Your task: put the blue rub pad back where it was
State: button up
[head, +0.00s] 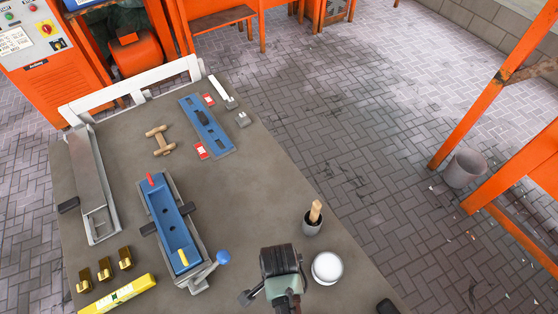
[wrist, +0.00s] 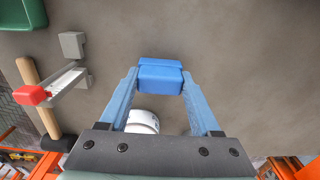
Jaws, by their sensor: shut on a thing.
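My gripper (wrist: 160,84) is shut on the blue rub pad (wrist: 160,74), a small block held between the two blue fingertips in the wrist view. Grey surface shows behind the pad; I cannot tell how high the pad is above it. In the head view, my gripper (head: 283,278) is at the near right of the table, beside a round white container (head: 327,268). Its fingers and the pad are hidden there by my wrist. A white cylinder (wrist: 143,121) shows between the fingers in the wrist view.
The table's right middle is clear.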

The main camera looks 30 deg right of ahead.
jog(key=o, duration=1.3)
jog(key=shift+f, duration=0.1)
